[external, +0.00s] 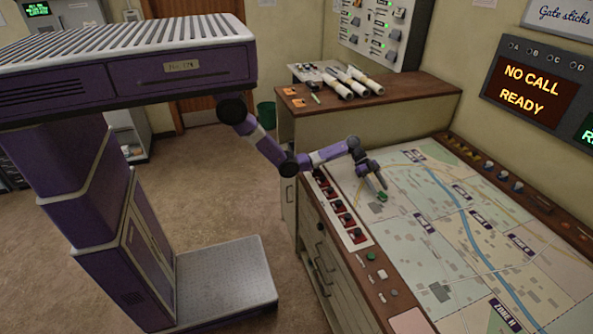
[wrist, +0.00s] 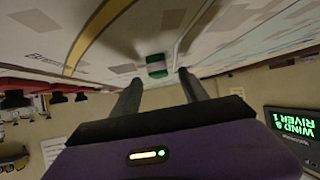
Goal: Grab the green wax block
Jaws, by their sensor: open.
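The green wax block (external: 382,196) is small and lies on the map surface of the console, near its left side. In the wrist view the green wax block (wrist: 156,66) shows a pale band and a shadow on the map beside it. My gripper (external: 381,186) points down close to the block, with its fingers spread. In the wrist view my gripper (wrist: 159,78) is open, and the block appears in the gap just beyond the fingertips. Nothing is held between the fingers. I cannot tell the exact distance from fingertips to block.
The map table (external: 470,250) is mostly flat and clear around the block. A row of red-and-black switches (external: 345,218) lines its left edge. A wooden cabinet top (external: 400,100) with white rolls (external: 350,80) stands behind. A sign panel (external: 528,88) hangs at the right.

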